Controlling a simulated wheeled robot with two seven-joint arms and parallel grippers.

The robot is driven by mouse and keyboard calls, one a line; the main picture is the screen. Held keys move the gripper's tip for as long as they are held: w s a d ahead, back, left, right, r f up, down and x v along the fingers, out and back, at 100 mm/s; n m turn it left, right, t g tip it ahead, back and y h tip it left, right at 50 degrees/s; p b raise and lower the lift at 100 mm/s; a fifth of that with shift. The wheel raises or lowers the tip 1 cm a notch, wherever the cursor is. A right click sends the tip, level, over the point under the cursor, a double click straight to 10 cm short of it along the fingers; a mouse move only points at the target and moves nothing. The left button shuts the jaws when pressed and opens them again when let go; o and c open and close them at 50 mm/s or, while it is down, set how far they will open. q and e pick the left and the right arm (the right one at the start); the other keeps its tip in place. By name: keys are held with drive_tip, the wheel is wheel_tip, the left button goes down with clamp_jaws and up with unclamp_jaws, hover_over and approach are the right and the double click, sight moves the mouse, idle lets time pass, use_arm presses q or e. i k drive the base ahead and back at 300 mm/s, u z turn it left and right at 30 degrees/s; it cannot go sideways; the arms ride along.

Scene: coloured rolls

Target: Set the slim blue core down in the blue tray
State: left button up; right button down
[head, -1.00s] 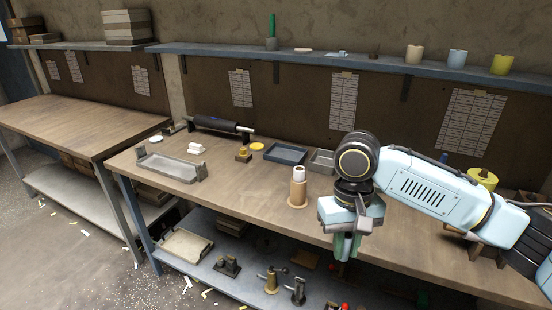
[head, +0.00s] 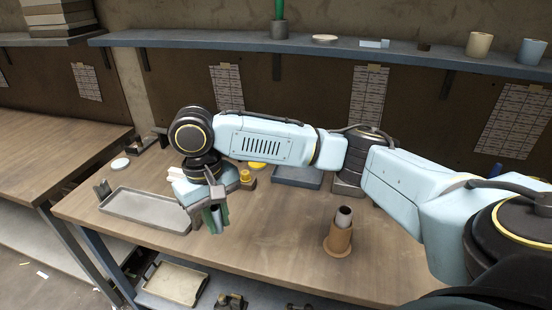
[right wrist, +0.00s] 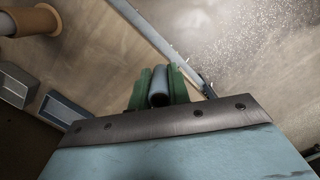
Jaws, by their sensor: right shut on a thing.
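My right gripper (head: 216,222) has green fingers and is shut on the slim blue core (right wrist: 159,85), which shows between the fingers in the right wrist view. It holds the core above the bench, just right of the long grey tray. In the head view the core is mostly hidden by the fingers. The blue tray (head: 297,179) lies farther back on the bench, to the right of the gripper, partly hidden behind my right forearm. It also seems to show at the left of the right wrist view (right wrist: 62,116). My left gripper is not in view.
A brown holder (head: 338,241) with a pale roll (head: 343,217) stands upright at the bench's front right. A long grey tray (head: 132,216) lies at the left. A small yellow-topped piece (head: 246,177) and a grey bin (head: 348,188) flank the blue tray. The middle front is clear.

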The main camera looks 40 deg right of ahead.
sight(298, 175)
drive_tip(key=z, duration=0.85)
drive_tip(key=i, duration=1)
drive_tip(key=z, duration=1.05)
